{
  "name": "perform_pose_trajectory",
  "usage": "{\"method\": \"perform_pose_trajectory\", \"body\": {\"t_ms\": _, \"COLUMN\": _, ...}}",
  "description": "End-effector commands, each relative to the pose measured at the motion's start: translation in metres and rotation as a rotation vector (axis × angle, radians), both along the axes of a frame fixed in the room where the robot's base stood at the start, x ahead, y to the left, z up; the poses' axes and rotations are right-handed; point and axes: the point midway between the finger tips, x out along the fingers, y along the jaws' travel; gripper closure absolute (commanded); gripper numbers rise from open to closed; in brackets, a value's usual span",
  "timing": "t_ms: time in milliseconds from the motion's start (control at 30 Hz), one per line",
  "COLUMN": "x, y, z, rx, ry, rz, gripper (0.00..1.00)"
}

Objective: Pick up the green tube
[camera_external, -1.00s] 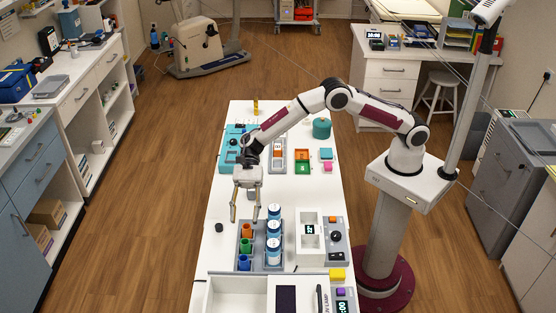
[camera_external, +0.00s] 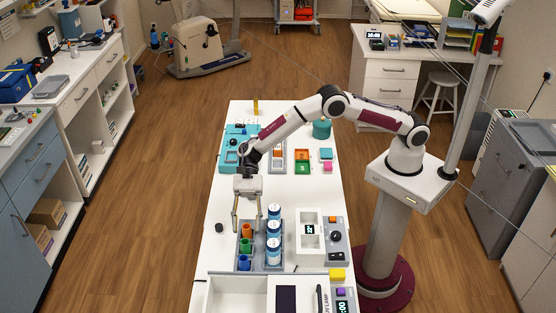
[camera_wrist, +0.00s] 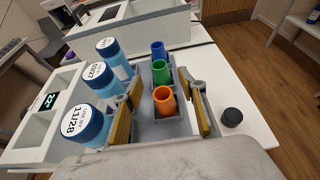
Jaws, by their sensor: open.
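The green tube (camera_external: 245,245) stands upright in a grey rack (camera_external: 261,266), between an orange tube (camera_external: 247,230) and a blue tube (camera_external: 243,262). In the wrist view the green tube (camera_wrist: 161,72) is the middle one of the row, with the orange tube (camera_wrist: 165,100) nearest the camera and the blue tube (camera_wrist: 158,50) farthest. My gripper (camera_external: 247,230) is open, pointing down over the rack's near-arm end. In the wrist view its two fingers (camera_wrist: 163,108) lie either side of the row, the orange tube showing between them. Nothing is held.
A black cap (camera_wrist: 232,117) lies on the white table, right of the fingers in the wrist view. A white device with a display (camera_external: 309,230) stands to the right.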

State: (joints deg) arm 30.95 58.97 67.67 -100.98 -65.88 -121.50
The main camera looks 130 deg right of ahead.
Motion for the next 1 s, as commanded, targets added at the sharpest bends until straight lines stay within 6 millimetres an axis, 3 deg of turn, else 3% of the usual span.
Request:
{"method": "perform_pose_trajectory", "body": {"t_ms": 367, "x": 0.002, "y": 0.002, "z": -0.001, "rx": 0.001, "ry": -0.001, "rz": 0.000, "gripper": 0.59}}
{"method": "perform_pose_trajectory", "body": {"t_ms": 1000, "x": 0.034, "y": 0.033, "z": -0.022, "rx": 0.001, "ry": 0.001, "rz": 0.000, "gripper": 0.59}}
